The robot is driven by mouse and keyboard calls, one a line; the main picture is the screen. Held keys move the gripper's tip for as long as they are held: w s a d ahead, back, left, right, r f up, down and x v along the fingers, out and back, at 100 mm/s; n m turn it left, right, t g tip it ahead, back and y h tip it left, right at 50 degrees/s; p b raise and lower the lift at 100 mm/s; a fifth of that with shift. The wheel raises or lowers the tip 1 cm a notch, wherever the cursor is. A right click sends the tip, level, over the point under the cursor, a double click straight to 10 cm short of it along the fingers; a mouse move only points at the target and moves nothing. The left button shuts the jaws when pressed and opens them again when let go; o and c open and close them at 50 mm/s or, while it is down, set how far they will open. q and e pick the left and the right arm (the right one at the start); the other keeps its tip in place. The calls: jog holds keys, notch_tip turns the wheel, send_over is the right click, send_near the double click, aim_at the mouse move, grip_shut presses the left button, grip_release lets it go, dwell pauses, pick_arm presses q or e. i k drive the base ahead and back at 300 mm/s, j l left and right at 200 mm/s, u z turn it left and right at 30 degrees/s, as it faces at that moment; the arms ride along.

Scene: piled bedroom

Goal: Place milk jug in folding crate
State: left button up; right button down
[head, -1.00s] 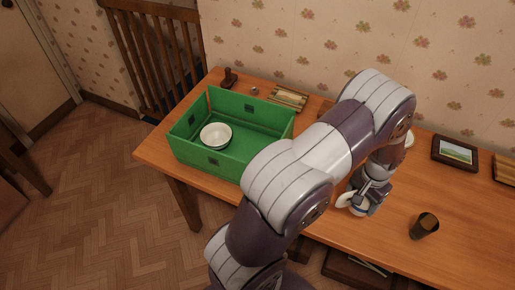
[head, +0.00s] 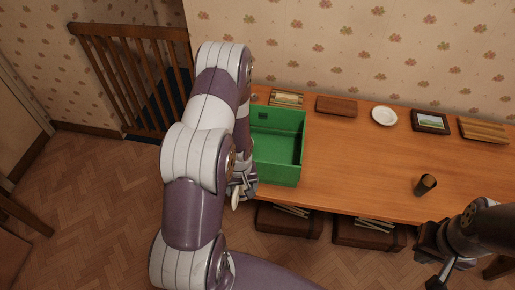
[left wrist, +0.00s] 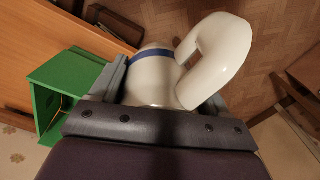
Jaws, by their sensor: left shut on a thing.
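The milk jug (left wrist: 150,75) is white with a blue band and a large handle. My left gripper (head: 243,182) is shut on it. In the head view only a small white part of the jug (head: 236,198) shows below the gripper, at the table's front edge. The green folding crate (head: 278,172) stands open on the table, just right of the gripper; my left arm hides its left part. In the left wrist view the crate (left wrist: 45,105) is left of the jug, apart from it. My right gripper (head: 440,262) is at the lower right, its jaw opening unclear.
The wooden table (head: 350,165) is clear right of the crate. A dark cup (head: 425,185) stands near its front right. A white plate (head: 384,116), a picture frame (head: 431,122) and wooden items line the back.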

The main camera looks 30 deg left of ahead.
aim_at(277, 160)
jog(key=i, duration=1)
